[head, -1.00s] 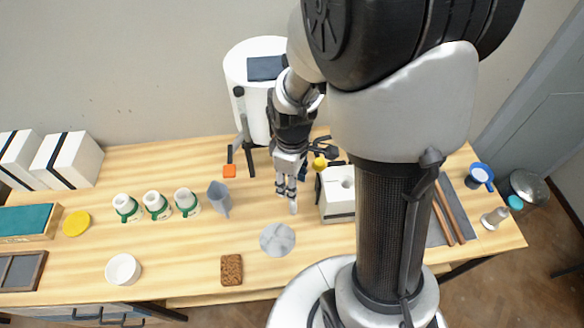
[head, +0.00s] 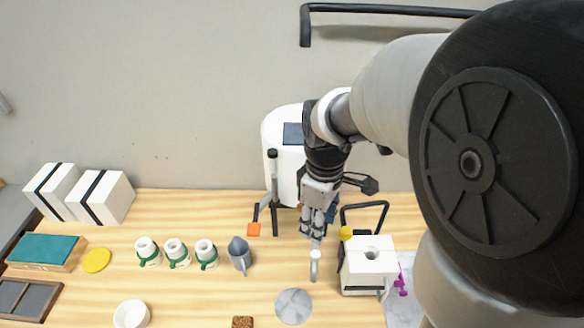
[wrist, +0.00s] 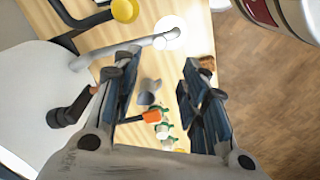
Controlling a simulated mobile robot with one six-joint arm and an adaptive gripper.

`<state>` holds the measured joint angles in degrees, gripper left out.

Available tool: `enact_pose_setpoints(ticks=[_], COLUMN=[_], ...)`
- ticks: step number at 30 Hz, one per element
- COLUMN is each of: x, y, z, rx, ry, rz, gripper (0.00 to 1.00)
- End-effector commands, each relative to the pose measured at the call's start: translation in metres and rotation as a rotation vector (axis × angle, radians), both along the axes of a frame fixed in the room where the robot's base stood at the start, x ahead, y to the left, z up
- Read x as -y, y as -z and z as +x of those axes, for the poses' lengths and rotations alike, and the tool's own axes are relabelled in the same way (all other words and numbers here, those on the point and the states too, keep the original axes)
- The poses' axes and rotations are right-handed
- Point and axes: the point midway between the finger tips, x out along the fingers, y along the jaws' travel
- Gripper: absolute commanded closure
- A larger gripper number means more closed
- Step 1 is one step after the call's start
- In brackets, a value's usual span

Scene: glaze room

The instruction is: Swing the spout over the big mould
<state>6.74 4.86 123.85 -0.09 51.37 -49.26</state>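The white tank (head: 275,135) stands against the wall, partly behind my arm. Its pale spout (head: 315,266) ends just in front of my gripper, left of the big mould and apart from it. The big mould (head: 383,262) is a white block with a dark band and a round hole on top. My gripper (head: 313,238) points down near the spout. In the wrist view its fingers (wrist: 153,105) are spread, with no spout between them. There the spout pipe (wrist: 115,52) runs from the tank (wrist: 40,105) beyond the fingers. Whether a finger touches it I cannot tell.
A yellow knob (head: 345,233) and a black bar (head: 366,207) stand close by the mould. An orange piece (head: 253,229), a grey jug (head: 240,256) and several small white moulds (head: 147,250) are to the left. A pale disc (head: 293,306) lies in front. My arm hides the right side.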

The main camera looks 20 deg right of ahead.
Motion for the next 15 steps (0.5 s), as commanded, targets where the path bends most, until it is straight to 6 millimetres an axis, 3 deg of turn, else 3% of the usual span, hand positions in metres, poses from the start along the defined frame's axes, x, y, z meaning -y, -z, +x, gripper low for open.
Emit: enact_pose_setpoints(ticks=[4, 12, 15], x=[-0.022, -0.091, -0.1], y=[0.005, 0.016, 0.018], z=[0.018, 0.06, 0.064], rx=[-0.051, -0.177, -0.192], ry=[-0.083, -0.29, -0.313], rz=[-0.036, -0.207, -0.239], gripper=[0.72, 0.9, 0.97])
